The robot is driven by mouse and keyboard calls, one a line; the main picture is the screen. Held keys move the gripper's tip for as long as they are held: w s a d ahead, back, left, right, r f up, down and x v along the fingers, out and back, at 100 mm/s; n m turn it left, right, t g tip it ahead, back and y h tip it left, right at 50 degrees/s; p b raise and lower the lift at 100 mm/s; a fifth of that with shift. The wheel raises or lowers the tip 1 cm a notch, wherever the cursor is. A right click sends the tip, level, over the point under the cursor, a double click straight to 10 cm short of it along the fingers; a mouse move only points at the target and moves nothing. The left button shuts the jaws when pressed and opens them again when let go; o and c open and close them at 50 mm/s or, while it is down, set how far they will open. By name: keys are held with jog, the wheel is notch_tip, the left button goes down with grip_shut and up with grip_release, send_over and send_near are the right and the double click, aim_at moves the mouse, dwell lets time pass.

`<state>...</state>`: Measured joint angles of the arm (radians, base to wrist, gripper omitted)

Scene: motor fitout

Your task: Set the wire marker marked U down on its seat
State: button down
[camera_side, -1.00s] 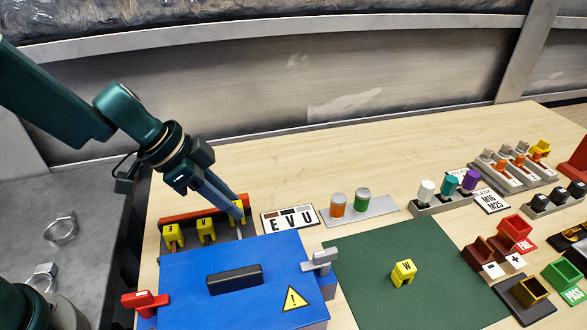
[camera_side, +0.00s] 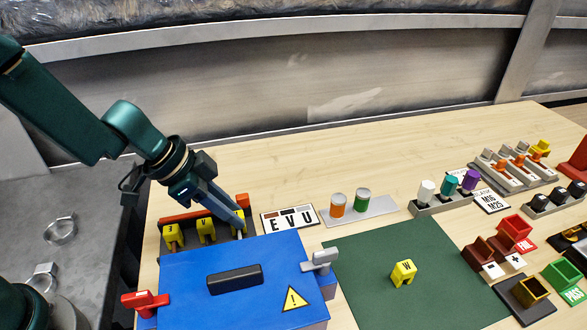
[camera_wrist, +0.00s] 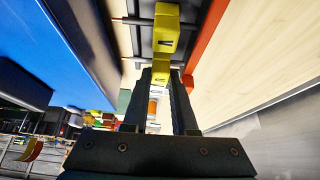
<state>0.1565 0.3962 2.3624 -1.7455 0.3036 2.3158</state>
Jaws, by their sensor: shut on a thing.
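My gripper (camera_side: 239,224) is shut on a yellow wire marker (camera_side: 243,202) at the right end of the rack (camera_side: 188,242) behind the blue box. My fingers cover most of this marker, so its letter cannot be read and I cannot tell whether it touches its seat. Two more yellow markers, one at the left end (camera_side: 172,237) and one in the middle (camera_side: 206,230), stand in the same rack. In the wrist view, a lettered marker (camera_wrist: 166,35) stands beyond my fingertips (camera_wrist: 168,78), with yellow showing between and beside them.
The blue box (camera_side: 240,265) with a black handle stands close in front of the rack. A red-orange strip (camera_side: 190,214) runs behind it. A sign reading E V U (camera_side: 290,219) lies to the right. Another yellow marker (camera_side: 403,273) is on the green mat (camera_side: 370,250).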

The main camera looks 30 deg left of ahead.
jog(key=shift+f, duration=0.1)
jog(key=c, duration=0.6)
grip_release()
jog(key=shift+v, duration=2.15)
jog(key=shift+s+a+r, duration=0.1)
jog(key=shift+s+r, duration=0.1)
jog(key=shift+r, duration=0.15)
